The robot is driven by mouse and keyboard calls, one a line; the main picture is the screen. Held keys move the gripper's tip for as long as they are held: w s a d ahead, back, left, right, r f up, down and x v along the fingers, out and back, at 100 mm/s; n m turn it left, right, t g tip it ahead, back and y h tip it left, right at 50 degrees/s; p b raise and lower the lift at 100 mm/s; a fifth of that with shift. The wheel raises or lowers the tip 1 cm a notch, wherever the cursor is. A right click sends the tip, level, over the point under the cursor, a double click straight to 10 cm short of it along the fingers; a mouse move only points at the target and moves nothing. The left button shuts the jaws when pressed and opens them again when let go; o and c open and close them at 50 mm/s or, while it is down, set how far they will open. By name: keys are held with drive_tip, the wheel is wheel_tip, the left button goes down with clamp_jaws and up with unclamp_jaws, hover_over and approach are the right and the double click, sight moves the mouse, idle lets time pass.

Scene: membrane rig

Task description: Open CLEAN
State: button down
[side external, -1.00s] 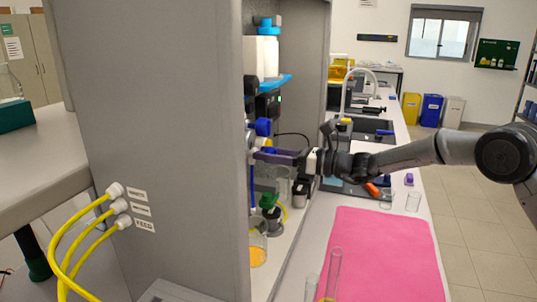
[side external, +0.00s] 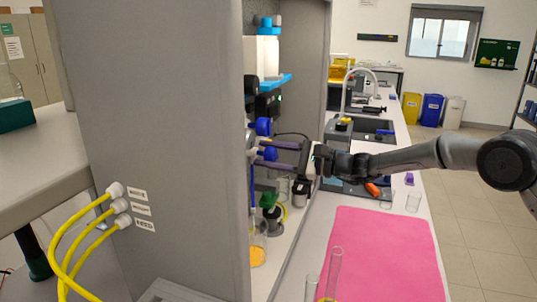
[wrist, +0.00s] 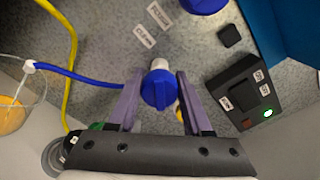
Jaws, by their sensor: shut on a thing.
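A blue valve knob (wrist: 158,90) on a white stub sits between my two purple fingers in the wrist view. My gripper (wrist: 155,80) is shut on this knob, one finger on each side. In the side view my gripper (side external: 262,153) reaches in from the right at the rig's inner wall, with the knob (side external: 270,154) partly hidden between the fingers. Two white labels (wrist: 145,36) lie above the knob in the wrist view; their writing is too small to read for certain. A second blue knob (side external: 263,127) is above the held one and also shows at the wrist view's top edge (wrist: 203,4).
A black box with a green light (wrist: 245,92) is right of my fingers. A blue tube (wrist: 75,75) leads left to a beaker of orange liquid (wrist: 14,112). A pink mat (side external: 380,255) and glass tubes (side external: 334,275) are on the bench in front.

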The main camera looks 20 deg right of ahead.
drive_tip(key=n, duration=0.3)
drive_tip(key=shift+n, duration=0.3)
drive_tip(key=shift+f+n, duration=0.1)
drive_tip(key=shift+n, duration=1.7)
drive_tip(key=shift+c, duration=1.7)
unclamp_jaws()
drive_tip(key=v, duration=1.4)
drive_tip(key=shift+a, duration=0.1)
